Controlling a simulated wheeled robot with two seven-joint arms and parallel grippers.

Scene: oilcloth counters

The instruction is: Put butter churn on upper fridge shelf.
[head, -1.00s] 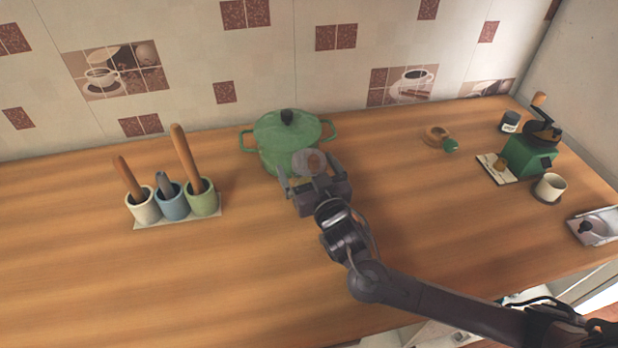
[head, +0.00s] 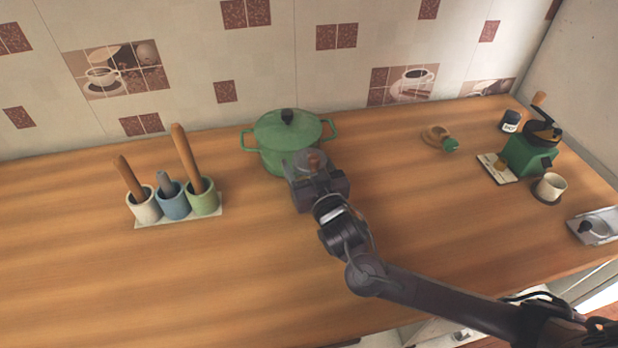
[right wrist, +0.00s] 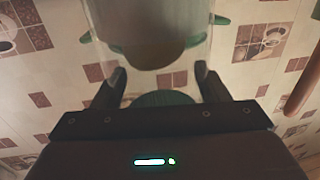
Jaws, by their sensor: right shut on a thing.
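A clear glass vessel with a brown part (head: 312,160), which I take for the butter churn, stands in front of the green pot. My right gripper (head: 312,176) is shut on it, with a finger on each side. In the right wrist view the churn's clear wall (right wrist: 105,25) shows between and beyond the fingertips (right wrist: 160,78); its lower end is partly hidden in the head view by my gripper. No fridge shelf is seen. My left gripper is not in view.
The green lidded pot (head: 272,135) is close behind the churn. Crocks with wooden tools (head: 172,205) stand at left. A green coffee grinder (head: 527,157), a white cup (head: 550,186) and a small round wooden item (head: 436,136) are at right. The front left of the counter is clear.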

